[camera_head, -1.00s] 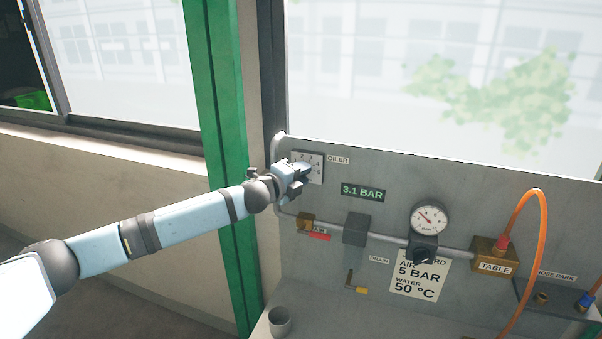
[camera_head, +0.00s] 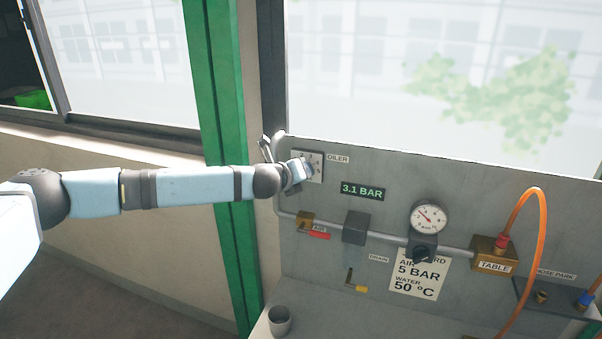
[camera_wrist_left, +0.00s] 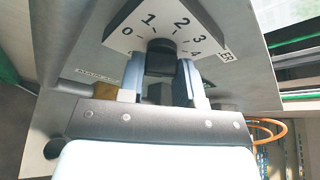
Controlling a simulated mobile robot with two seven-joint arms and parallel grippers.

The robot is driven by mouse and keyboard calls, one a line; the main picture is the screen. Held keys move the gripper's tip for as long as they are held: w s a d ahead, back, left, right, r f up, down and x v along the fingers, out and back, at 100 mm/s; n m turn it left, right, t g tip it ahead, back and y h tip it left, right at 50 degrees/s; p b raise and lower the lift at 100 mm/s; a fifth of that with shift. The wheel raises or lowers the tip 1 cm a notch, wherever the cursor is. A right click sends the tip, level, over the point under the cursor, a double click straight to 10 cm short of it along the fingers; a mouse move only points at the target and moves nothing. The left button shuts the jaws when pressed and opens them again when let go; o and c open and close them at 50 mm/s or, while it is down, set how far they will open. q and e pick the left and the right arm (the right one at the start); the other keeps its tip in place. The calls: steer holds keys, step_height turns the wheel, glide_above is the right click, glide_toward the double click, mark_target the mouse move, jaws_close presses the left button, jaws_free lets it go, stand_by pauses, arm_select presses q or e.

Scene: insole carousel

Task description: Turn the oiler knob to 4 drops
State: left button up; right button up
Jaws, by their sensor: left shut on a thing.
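The oiler plate (camera_head: 316,157) is a pale dial plate at the panel's upper left corner, beside the OILER label. In the left wrist view the plate (camera_wrist_left: 141,32) shows the numbers 0 to 4 in an arc. The dark oiler knob (camera_wrist_left: 160,58) stands at its middle, between the fingers. My left gripper (camera_head: 304,168) is at the plate; in the wrist view its two fingers (camera_wrist_left: 160,70) are shut on the knob from both sides. The knob's pointer is not clear, so its setting cannot be told. My right gripper is in neither view.
Below the plate are a brass valve with a red handle (camera_head: 318,235), a dark drain block (camera_head: 355,228) and a 3.1 BAR display (camera_head: 362,192). A pressure gauge (camera_head: 429,218) and an orange hose (camera_head: 541,230) are to the right. A green post (camera_head: 216,90) stands left.

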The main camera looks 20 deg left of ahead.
arm_select(q)
steer(key=shift+f+m, duration=0.1)
steer(key=shift+m, duration=0.2)
stand_by(0.4)
steer(key=o, duration=0.9)
steer(key=v, duration=0.4)
steer(key=b+v, duration=0.1)
steer(key=v, duration=0.4)
steer(key=b+v, duration=0.1)
steer(key=v, duration=0.4)
steer(key=shift+w+d+r, duration=0.1)
steer(key=shift+d+r, duration=0.15)
steer(key=shift+f, duration=0.1)
